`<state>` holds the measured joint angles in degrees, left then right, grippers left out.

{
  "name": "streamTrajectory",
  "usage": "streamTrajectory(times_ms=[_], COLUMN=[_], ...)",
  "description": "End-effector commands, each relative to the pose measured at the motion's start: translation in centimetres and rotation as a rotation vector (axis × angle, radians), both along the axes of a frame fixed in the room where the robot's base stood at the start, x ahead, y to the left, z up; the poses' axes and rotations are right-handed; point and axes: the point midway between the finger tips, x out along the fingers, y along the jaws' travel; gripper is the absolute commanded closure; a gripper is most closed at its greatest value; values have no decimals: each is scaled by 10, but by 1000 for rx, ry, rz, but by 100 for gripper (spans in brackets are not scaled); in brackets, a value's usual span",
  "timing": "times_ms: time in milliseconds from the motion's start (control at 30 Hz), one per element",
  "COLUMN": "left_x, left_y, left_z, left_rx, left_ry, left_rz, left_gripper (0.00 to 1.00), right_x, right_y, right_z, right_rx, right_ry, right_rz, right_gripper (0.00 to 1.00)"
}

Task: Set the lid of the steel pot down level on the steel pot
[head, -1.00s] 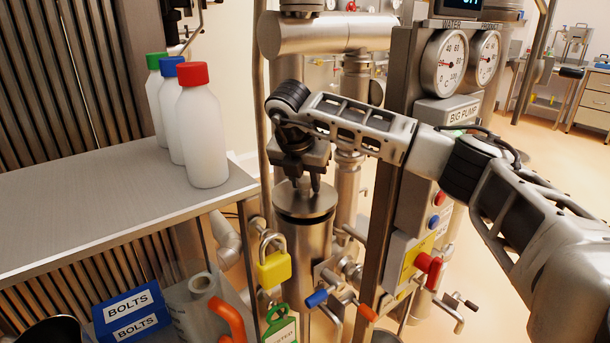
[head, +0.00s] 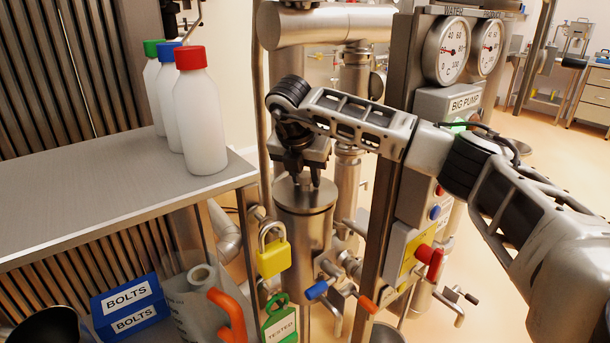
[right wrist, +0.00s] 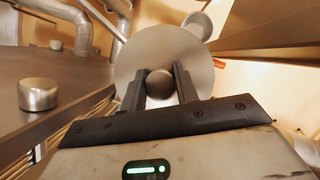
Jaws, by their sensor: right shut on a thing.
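The steel pot (head: 303,232) is an upright cylinder right of the shelf in the head view. Its round steel lid (head: 318,197) lies across the pot's top and looks level, with no clear gap at the near rim. My right gripper (head: 301,183) points down and is shut on the lid's knob. In the right wrist view the fingers of this gripper (right wrist: 159,88) stand on either side of the round knob (right wrist: 159,85), with the lid's disc (right wrist: 150,55) behind it. The pot's far rim is hidden. My left gripper is not in view.
A steel shelf (head: 100,195) with three white bottles (head: 200,125) stands left. A yellow padlock (head: 272,258) hangs beside the pot. The gauge panel (head: 410,190) and coloured valve handles (head: 317,290) crowd the right. A blue bolts box (head: 130,308) sits below the shelf.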

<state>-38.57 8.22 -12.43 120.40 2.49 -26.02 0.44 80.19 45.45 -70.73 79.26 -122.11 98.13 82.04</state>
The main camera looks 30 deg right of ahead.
Motion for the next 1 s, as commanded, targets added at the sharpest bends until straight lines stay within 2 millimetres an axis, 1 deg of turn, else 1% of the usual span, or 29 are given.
streamTrajectory(times_ms=[233, 900, 933, 1000], left_x=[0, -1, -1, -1], left_y=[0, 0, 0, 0], left_z=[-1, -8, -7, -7], left_rx=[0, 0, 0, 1], left_ry=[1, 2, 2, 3], left_rz=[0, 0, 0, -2], left_gripper=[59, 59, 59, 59], right_x=[0, 0, 0, 0], right_y=[0, 0, 0, 0], right_z=[0, -7, -7, -7], right_rx=[0, 1, 1, 1], right_ry=[-2, -2, -2, -2], right_rz=[1, 0, 0, 0], right_gripper=[100, 100, 62, 44])
